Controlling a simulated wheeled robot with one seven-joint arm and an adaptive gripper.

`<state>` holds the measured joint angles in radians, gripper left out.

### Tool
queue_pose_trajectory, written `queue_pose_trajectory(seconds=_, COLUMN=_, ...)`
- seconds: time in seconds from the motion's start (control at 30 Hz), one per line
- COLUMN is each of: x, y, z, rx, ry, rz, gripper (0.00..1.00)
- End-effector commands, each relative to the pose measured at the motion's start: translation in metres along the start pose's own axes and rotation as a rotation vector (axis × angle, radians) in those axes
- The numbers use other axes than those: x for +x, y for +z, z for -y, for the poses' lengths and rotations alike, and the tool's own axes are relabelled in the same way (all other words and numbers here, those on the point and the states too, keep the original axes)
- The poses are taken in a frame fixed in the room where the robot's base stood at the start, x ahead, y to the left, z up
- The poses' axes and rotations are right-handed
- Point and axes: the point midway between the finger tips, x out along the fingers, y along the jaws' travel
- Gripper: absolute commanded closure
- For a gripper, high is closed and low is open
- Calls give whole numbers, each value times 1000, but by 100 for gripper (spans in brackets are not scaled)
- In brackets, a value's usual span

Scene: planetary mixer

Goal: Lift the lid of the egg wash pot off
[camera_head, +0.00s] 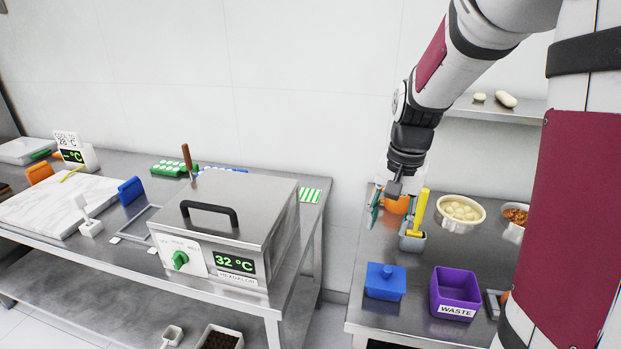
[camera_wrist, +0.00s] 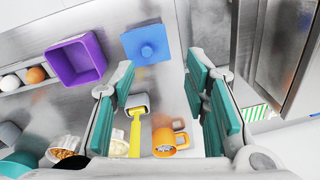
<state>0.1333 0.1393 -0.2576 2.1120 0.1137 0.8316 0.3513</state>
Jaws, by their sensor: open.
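A square blue pot with a knobbed blue lid (camera_head: 385,281) stands on the right-hand steel table, its lid on. I take it to be the egg wash pot; it carries no readable label. In the wrist view the blue lid (camera_wrist: 148,42) lies at the top, beyond my fingertips and apart from them. My gripper (camera_head: 393,208) hangs behind the blue pot in the head view, above the back of the table. Its teal-padded fingers (camera_wrist: 160,80) are spread wide with nothing held between them.
A grey pot (camera_head: 412,241) with a yellow-handled tool (camera_head: 420,210) and an orange mug (camera_head: 398,205) are near my gripper. A purple WASTE bin (camera_head: 454,292) stands right of the blue pot. A bowl (camera_head: 461,213) is behind. A steel box reading 32 °C (camera_head: 235,225) occupies the left table.

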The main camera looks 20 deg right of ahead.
Motion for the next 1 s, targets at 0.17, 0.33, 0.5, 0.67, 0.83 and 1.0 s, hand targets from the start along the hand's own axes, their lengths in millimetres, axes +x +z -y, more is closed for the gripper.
queue_pose_trajectory(seconds=0.17, x=30, y=-29, z=-18, rx=126, ry=55, rz=27, gripper=58)
queue_pose_trajectory(seconds=0.33, x=43, y=-39, z=-25, rx=172, ry=74, rz=34, gripper=58)
queue_pose_trajectory(seconds=0.5, x=59, y=-39, z=-27, rx=176, ry=78, rz=37, gripper=58)
queue_pose_trajectory(seconds=0.67, x=85, y=-37, z=-29, rx=175, ry=78, rz=39, gripper=58)
queue_pose_trajectory(seconds=0.83, x=116, y=-36, z=-31, rx=176, ry=78, rz=38, gripper=58)
queue_pose_trajectory(seconds=1.0, x=145, y=-35, z=-34, rx=176, ry=77, rz=38, gripper=58)
